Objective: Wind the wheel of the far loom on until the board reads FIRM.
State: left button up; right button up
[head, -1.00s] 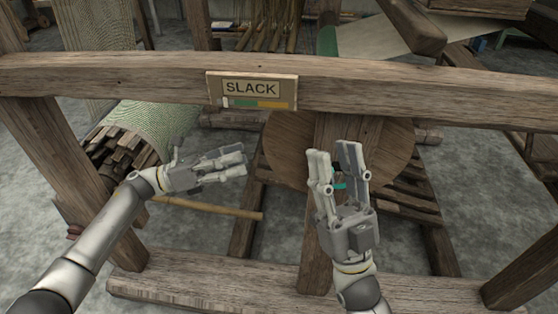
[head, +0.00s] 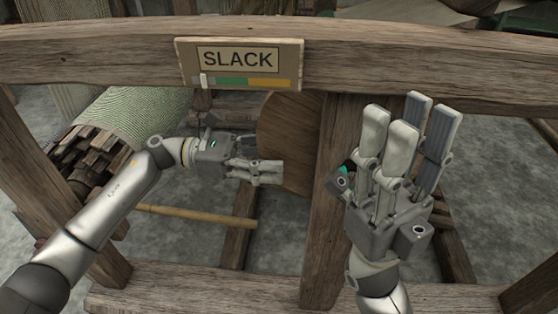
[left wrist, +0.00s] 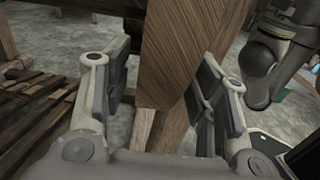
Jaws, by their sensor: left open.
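The board (head: 238,58) on the cross beam reads SLACK. The pale marker on its coloured bar stands at the left, in the grey part. The round wooden wheel (head: 287,135) shows below the beam, partly hidden behind an upright post (head: 335,215). My left gripper (head: 272,172) is open at the wheel's lower left edge. In the left wrist view its two fingers (left wrist: 165,90) stand apart with wood between and beyond them; I cannot tell whether they touch it. My right gripper (head: 412,120) is open and empty, fingers up, in front of the beam right of the post.
The thick cross beam (head: 420,68) runs across the view above the wheel. A roll of green cloth (head: 140,115) lies at the left above my left arm. A thin rod (head: 185,213) lies below my left gripper. A lower beam (head: 220,287) crosses the front.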

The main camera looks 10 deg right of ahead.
pick_arm(q)
jog(key=shift+x, duration=0.75)
jog(key=shift+w, duration=0.1)
grip_shut()
